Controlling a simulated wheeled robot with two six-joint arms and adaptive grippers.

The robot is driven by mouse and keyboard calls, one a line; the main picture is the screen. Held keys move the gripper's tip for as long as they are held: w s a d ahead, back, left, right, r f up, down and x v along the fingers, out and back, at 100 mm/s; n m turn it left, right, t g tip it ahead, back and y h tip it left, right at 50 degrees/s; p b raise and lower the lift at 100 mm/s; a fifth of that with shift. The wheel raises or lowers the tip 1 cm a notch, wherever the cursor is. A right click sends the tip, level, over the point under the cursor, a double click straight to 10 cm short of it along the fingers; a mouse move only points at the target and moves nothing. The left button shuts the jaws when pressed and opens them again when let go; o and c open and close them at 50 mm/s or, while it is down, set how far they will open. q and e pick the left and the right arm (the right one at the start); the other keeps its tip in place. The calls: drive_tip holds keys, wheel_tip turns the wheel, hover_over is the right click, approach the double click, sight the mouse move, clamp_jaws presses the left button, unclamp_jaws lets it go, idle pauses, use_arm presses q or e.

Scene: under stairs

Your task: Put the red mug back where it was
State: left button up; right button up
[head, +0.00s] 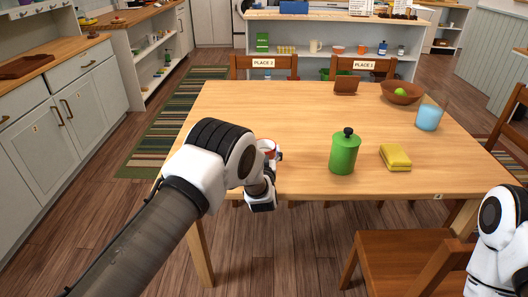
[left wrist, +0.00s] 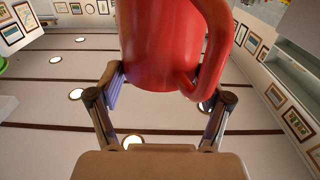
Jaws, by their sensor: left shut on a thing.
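The red mug (head: 267,145) is mostly hidden behind my left wrist in the head view, at the left front part of the wooden table (head: 300,105). My left gripper (head: 272,158) is shut on it. In the left wrist view the red mug (left wrist: 165,45) fills the top middle, its handle (left wrist: 215,40) to the right, with the fingers of my left gripper (left wrist: 160,92) on either side of it. Whether the mug touches the table cannot be told. My right arm shows at the right edge; its gripper is out of view.
On the table are a green canister (head: 344,154), a yellow sponge (head: 395,157), a blue cup (head: 428,117), a wooden bowl (head: 402,93) with a green item and a small brown object (head: 346,85). A chair (head: 405,262) stands at the front right. The table's middle is clear.

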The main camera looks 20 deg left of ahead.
use_arm(q)
drive_tip(key=shift+s+f, duration=0.3)
drive_tip(key=shift+f, duration=0.3)
drive_tip(key=o, duration=1.3)
drive_tip(key=shift+o, duration=0.2)
drive_tip(key=shift+f, duration=0.1)
drive_tip(key=shift+s+d+f, duration=0.15)
drive_tip(key=shift+s+f, duration=0.05)
drive_tip(key=shift+s, duration=0.1)
drive_tip(key=r+v, duration=0.1)
drive_tip(key=v, duration=1)
drive_tip(key=shift+r, duration=0.2)
